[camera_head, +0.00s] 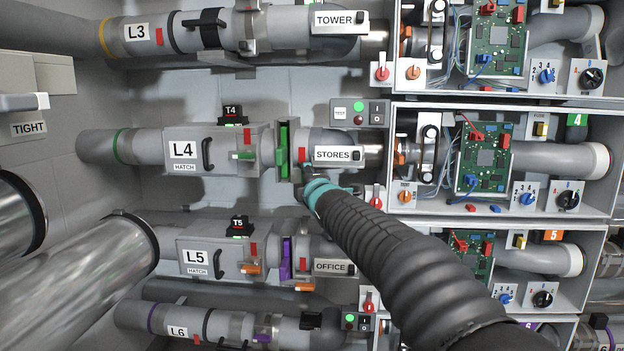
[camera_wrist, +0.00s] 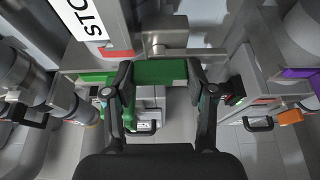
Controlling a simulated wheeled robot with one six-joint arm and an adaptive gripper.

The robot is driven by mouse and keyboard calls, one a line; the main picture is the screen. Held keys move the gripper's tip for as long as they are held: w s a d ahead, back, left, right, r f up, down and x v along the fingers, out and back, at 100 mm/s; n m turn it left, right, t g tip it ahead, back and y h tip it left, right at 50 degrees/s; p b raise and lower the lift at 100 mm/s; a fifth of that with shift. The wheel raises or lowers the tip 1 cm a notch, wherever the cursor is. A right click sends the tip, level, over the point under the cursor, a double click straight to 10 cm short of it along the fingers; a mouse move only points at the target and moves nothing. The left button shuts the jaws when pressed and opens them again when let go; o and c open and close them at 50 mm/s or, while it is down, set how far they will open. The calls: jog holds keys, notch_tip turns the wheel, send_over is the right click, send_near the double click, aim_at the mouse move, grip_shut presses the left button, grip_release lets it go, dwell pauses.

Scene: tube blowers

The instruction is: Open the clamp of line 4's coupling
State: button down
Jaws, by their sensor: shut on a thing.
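Line 4's pipe, labelled L4 (camera_head: 182,150), runs across the middle of the head view. Its coupling (camera_head: 300,140) stands just left of the STORES label (camera_head: 338,154), beside an upright green plate (camera_head: 284,150). My gripper (camera_head: 310,178) reaches the lower side of this coupling from the lower right. In the wrist view my gripper (camera_wrist: 160,80) has a finger at each end of a green clamp handle (camera_wrist: 160,72) and is shut on it. A grey metal piece (camera_wrist: 158,42) lies just beyond the handle. My gripper mostly hides the handle in the head view.
The L4 hatch box (camera_head: 215,150) with a green lever (camera_head: 243,155) is left of the coupling. L5's coupling with its orange handle (camera_head: 305,287) lies below. Red valve knobs (camera_head: 376,202) and open electronics cabinets (camera_head: 500,155) stand to the right. Shiny ducts (camera_head: 85,270) fill the lower left.

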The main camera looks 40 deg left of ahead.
jog(key=shift+c, duration=1.8)
grip_release()
jog(key=shift+s+a, duration=0.1)
jog(key=shift+s, duration=0.05)
jog(key=shift+d, duration=0.2)
jog(key=v, duration=1.1)
jog(key=shift+s+d, duration=0.2)
jog(key=shift+d, duration=0.1)
